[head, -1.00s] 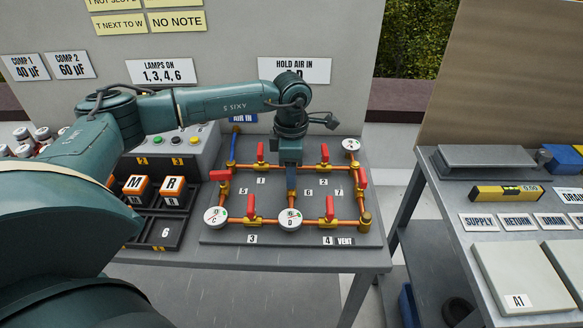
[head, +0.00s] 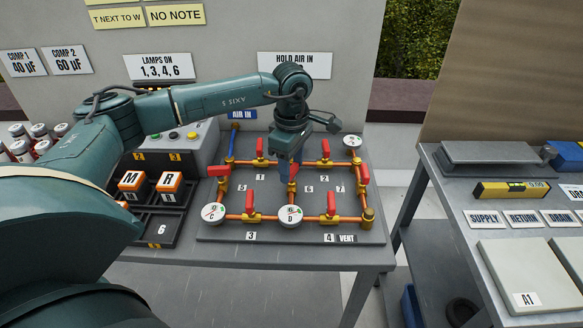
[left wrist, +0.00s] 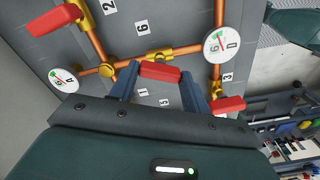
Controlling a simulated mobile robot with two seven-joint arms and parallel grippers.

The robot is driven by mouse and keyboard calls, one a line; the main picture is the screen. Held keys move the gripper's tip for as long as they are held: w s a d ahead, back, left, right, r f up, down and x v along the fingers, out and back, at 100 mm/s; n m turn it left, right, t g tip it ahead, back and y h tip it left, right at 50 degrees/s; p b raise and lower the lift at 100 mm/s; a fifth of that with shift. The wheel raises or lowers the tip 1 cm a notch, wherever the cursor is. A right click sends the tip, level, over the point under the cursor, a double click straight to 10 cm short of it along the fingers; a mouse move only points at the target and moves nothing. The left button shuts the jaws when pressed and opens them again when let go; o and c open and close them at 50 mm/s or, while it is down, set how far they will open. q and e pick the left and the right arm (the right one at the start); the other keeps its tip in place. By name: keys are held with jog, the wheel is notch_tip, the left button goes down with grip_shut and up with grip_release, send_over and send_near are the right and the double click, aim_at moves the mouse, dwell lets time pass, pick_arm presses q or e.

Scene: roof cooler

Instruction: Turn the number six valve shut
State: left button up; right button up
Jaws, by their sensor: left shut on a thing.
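The number six valve is on the middle vertical pipe of the grey pipe board (head: 220,234), above gauge D (head: 290,215). Its red handle (head: 293,171) shows just beside my left fingers. My left gripper (head: 286,167) reaches down from above and is shut on this handle. In the left wrist view, the red handle (left wrist: 160,72) lies between the two blue fingers of my left gripper (left wrist: 160,84). It sits at a slight angle to its copper pipe. The fingers hide part of the valve in the head view. My right gripper is not in view.
Other red valve handles stand close around: valve one (head: 260,146), valve two (head: 326,147), valve three (head: 250,201) and valve four (head: 331,203). Gauge C (head: 213,212) is at the board's front left. A control box with buttons (head: 176,148) stands to the left.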

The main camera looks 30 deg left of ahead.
aim_at(292, 168)
pick_arm(q)
jog(key=shift+f+m+b, duration=0.1)
jog(key=shift+m+b, duration=0.3)
jog(key=shift+m, duration=0.6)
jog(key=m+b, duration=0.1)
jog(key=m, duration=0.2)
jog(key=shift+m+b, duration=0.35)
jog(key=shift+m, duration=0.05)
jog(key=m+b, duration=0.1)
jog(key=m, duration=0.2)
jog(key=shift+m+b, duration=0.55)
jog(key=shift+m, duration=1.05)
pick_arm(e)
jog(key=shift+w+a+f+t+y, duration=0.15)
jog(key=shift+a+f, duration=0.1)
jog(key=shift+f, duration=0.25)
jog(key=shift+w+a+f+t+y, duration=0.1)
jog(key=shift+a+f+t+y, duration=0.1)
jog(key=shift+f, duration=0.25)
pick_arm(q)
jog(key=shift+r, duration=0.2)
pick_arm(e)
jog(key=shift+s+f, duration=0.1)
pick_arm(q)
jog(key=o, duration=1)
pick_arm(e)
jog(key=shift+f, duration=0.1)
pick_arm(q)
notch_tip(292, 168, up, 13)
